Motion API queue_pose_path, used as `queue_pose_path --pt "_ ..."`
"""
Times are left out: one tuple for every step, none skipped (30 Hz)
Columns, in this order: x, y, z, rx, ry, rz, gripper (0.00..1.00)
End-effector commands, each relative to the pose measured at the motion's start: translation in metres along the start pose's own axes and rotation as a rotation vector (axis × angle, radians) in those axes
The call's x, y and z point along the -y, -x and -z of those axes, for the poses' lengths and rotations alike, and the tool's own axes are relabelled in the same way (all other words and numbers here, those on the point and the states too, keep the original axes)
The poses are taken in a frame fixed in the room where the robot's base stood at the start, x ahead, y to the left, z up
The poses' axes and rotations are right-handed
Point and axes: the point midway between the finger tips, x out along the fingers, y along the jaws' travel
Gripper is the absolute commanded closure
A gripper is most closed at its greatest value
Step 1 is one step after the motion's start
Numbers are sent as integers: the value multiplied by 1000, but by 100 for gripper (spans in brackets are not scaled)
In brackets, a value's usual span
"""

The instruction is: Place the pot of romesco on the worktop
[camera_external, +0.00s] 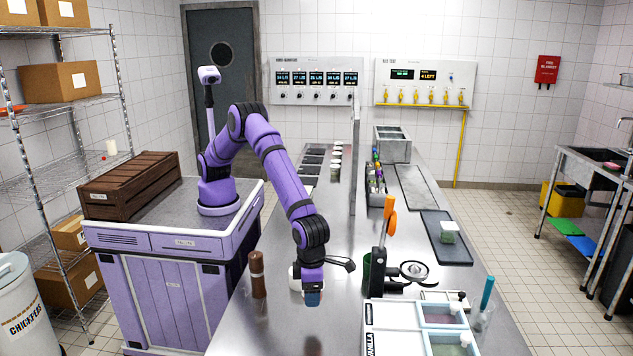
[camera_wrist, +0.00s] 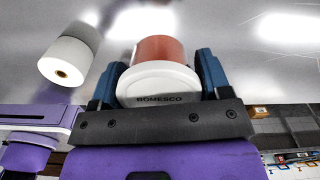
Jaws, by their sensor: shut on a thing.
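The pot of romesco (camera_wrist: 158,70) has an orange-red body and a white lid marked ROMESCO. In the wrist view it sits between the two blue fingers of my gripper (camera_wrist: 158,82), which are shut on it. In the external view my gripper (camera_external: 312,297) points down over the steel worktop (camera_external: 250,328), near its left edge. The pot is mostly hidden there by my gripper. I cannot tell whether its base touches the worktop.
A brown mill (camera_external: 257,274) stands close left of my gripper. A white roll-like object (camera_wrist: 70,57) shows beside the pot.

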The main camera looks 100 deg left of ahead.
Motion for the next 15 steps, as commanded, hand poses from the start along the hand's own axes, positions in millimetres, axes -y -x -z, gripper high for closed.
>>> queue_pose_path --pt "0 5 0 0 0 1 55" --pt "0 6 0 0 0 0 55" --pt "0 8 0 0 0 0 55" --pt "0 8 0 0 0 0 55" --pt "0 9 0 0 0 0 55" --pt "0 9 0 0 0 0 55" --pt "0 9 0 0 1 0 55" --pt "-1 9 -1 0 3 0 55" --pt "-2 9 -3 0 11 0 55" --pt "-4 10 -5 0 22 0 55" --pt "-7 10 -9 0 38 -1 55" --pt "-13 11 -14 0 67 -1 55" --pt "-18 12 -20 0 96 -1 55" --pt "-24 13 -27 0 131 -1 55" --pt "-33 15 -37 1 185 0 55"
